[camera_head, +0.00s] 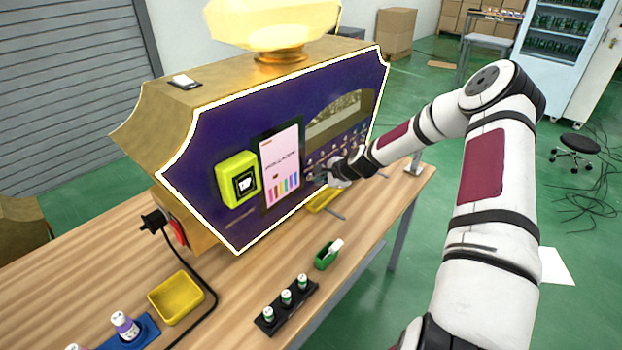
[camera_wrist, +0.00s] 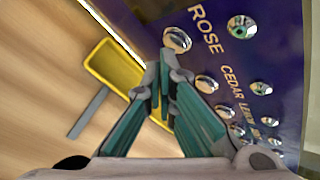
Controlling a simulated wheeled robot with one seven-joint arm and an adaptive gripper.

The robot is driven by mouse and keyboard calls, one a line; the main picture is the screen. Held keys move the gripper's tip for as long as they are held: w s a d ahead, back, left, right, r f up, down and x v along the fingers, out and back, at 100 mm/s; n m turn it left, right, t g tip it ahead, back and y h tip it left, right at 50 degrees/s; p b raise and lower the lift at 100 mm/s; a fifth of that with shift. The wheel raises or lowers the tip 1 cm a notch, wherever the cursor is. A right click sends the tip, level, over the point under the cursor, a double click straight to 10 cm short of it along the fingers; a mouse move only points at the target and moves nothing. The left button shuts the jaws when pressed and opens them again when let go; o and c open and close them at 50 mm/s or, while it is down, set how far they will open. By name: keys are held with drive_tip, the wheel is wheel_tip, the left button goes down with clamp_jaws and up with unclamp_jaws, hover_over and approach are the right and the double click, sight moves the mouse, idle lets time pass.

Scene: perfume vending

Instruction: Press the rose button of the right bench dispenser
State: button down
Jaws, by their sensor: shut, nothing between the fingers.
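The bench dispenser (camera_head: 225,140) is a gold cabinet with a purple, white-edged front, standing on the wooden bench. My gripper (camera_head: 316,177) is at the lower right part of this front, by the rows of small buttons. In the wrist view, the word ROSE stands between a round chrome button (camera_wrist: 177,40) and a round piece with a green centre (camera_wrist: 241,27). My gripper's fingertips (camera_wrist: 163,66) are together, with nothing between them, just below and left of that chrome button. They look apart from it, but depth is hard to judge. In the head view the gripper hides some lower buttons.
A yellow tray (camera_wrist: 112,72) lies under the panel. CEDAR and other labels with buttons continue down the panel. On the bench are a yellow bin (camera_head: 176,297), a black rack (camera_head: 266,324) with small bottles, a green holder (camera_head: 326,257) and a black cable.

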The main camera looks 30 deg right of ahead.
drive_tip(key=shift+w+a, duration=0.15)
drive_tip(key=shift+w, duration=0.3)
idle(0.5)
drive_tip(key=shift+s, duration=0.1)
drive_tip(key=shift+s+d+p, duration=0.25)
drive_tip(key=shift+s+p, duration=0.15)
drive_tip(key=shift+s, duration=0.35)
drive_tip(key=shift+s+d+p, duration=0.3)
drive_tip(key=shift+s+p, duration=0.15)
drive_tip(key=shift+s, duration=0.35)
drive_tip(key=shift+s+d+p, duration=0.25)
drive_tip(key=shift+s+p, duration=0.25)
drive_tip(key=shift+s, duration=0.25)
drive_tip(key=shift+s+d+p, duration=0.3)
drive_tip(key=shift+s+p, duration=0.15)
drive_tip(key=shift+s, duration=0.35)
